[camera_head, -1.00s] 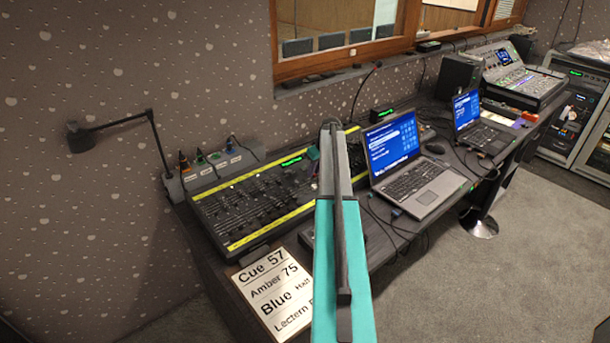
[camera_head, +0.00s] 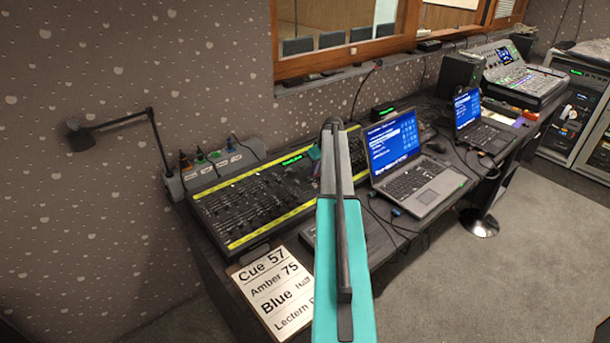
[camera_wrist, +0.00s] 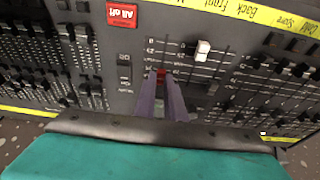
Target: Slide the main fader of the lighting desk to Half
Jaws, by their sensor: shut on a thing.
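The lighting desk (camera_head: 222,240) is a dark panel with rows of faders and yellow label strips, left of the laptops in the head view. In the wrist view its panel (camera_wrist: 125,100) appears upside down. My gripper (camera_wrist: 161,76) points at a slot with printed scale marks, its two grey fingers shut on a small red fader cap (camera_wrist: 161,73). The fingers hide part of the cap and slot. A white fader cap (camera_wrist: 202,50) stands on a neighbouring track. I cannot tell the red cap's exact scale mark.
A red "All off" button (camera_wrist: 122,13) sits near the held fader. A laptop (camera_head: 425,188) stands close on the right, a lamp (camera_head: 115,128) at the left.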

